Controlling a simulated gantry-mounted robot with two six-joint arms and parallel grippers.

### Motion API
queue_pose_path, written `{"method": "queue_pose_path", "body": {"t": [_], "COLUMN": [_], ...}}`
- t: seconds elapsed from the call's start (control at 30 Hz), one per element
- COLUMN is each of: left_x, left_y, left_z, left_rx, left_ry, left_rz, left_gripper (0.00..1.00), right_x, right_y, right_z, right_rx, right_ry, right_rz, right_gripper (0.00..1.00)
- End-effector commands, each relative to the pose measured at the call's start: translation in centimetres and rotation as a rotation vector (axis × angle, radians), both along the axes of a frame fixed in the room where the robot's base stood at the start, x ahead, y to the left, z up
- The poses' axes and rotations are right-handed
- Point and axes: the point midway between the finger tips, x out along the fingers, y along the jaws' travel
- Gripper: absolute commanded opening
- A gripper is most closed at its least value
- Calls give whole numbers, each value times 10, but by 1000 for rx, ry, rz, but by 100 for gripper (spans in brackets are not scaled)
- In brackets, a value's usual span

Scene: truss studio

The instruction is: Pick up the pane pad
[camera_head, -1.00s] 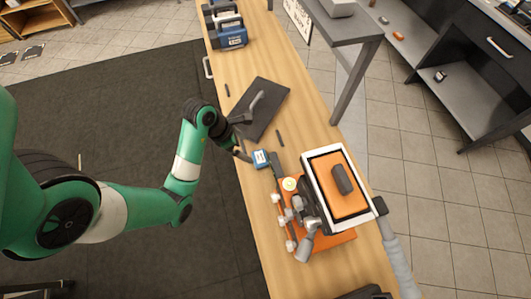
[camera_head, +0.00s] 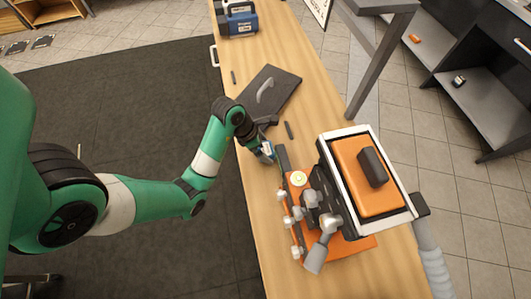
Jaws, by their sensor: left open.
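No label marks the pane pad. The likeliest match is a dark oblong block (camera_head: 373,167) on an orange panel (camera_head: 352,190) inside a white frame (camera_head: 408,216), right of centre; I cannot be sure of this. My left gripper (camera_head: 264,150) is open, reaching down at the near end of a dark flat board. It is at a small blue-and-white box (camera_head: 267,157) and partly hides it. Whether the fingers straddle or touch the box is unclear. The gripper is well left of the dark block. My right gripper is not in view.
The wooden bench (camera_head: 262,210) holds a dark board (camera_head: 284,88) with a grey handle, an orange base (camera_head: 350,246) with clamps and knobs, and a blue case (camera_head: 240,23). Small dark bars lie near the board. A grey raised stand (camera_head: 368,70) rises at right.

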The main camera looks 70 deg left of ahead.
Motion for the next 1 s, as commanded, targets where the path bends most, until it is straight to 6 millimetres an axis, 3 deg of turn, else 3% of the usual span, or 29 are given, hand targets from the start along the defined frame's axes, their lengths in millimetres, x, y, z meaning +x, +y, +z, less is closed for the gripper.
{"method": "queue_pose_path", "body": {"t": [0.1,0.5,0.77,1.0], "left_x": [0,0,0,0], "left_y": [0,0,0,0], "left_z": [2,2,6,42], "left_rx": [0,0,0,2], "left_ry": [0,0,0,-2], "left_rz": [0,0,0,0], "left_gripper": [96,25,25,25], "right_x": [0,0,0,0], "right_y": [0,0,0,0], "right_z": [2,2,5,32], "right_rx": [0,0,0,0], "right_ry": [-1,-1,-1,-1], "right_rz": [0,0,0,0], "right_gripper": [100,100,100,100]}}
